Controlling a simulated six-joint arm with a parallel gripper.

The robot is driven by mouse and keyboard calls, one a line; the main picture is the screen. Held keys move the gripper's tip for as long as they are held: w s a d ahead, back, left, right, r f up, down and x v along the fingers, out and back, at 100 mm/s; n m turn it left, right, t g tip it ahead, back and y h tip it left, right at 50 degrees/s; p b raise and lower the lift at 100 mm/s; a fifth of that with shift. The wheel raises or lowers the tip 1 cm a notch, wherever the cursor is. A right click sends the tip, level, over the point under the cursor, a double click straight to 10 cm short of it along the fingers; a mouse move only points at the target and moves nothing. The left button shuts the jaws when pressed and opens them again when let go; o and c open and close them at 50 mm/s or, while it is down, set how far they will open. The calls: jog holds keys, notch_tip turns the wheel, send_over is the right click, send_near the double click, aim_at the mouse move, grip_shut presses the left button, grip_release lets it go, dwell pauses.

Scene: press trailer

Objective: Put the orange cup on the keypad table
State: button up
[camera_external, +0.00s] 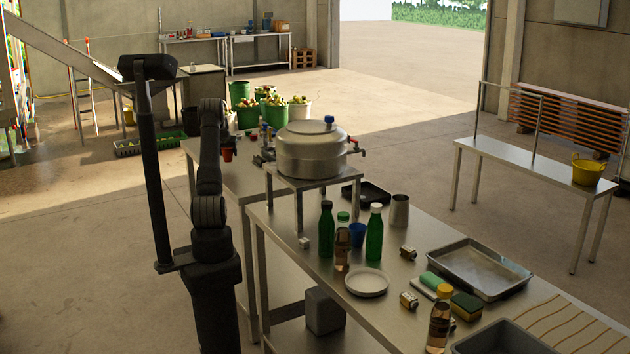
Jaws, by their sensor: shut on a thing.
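The orange cup (227,155) is a small shape just right of my black upper arm, over the far metal table (240,178). My gripper (229,145) is at the cup and mostly hidden behind my own arm; it is shut on the cup. I cannot tell whether the cup's base touches the tabletop. I see no keypad clearly, so I cannot tell which table is the keypad table.
A steel press vessel (312,150) on a stand is right of the cup. The near table holds green bottles (375,233), a blue cup (357,235), a plate (367,283) and a metal tray (479,268). A side table (540,165) at right holds a yellow bucket (587,169).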

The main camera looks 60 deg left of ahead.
aim_at(228, 158)
jog(key=shift+f, duration=2)
jog(key=shift+f, duration=0.1)
jog(key=o, duration=1)
jog(key=shift+c, duration=0.2)
jog(key=shift+s+r, duration=0.1)
jog(key=shift+r, duration=0.25)
jog(key=v, duration=1.1)
jog(key=shift+d+r, duration=0.15)
jog(key=shift+r, duration=0.05)
